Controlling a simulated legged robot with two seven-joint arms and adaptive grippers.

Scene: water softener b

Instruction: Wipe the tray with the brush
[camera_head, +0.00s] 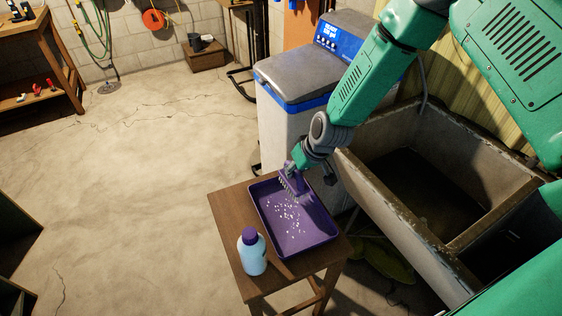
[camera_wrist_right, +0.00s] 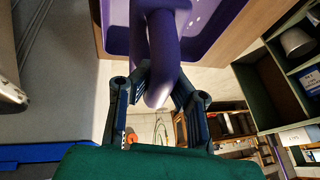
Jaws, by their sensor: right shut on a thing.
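The purple tray (camera_head: 312,243) lies on a small wooden table, with several small white bits scattered in its middle and upper left. My left gripper is not in view.
A light blue bottle with a purple cap (camera_head: 252,256) stands on the wooden table (camera_head: 228,222), beside the tray's near left side. The water softener (camera_head: 290,100) stands behind the table. A concrete sink (camera_head: 380,205) is at the right.

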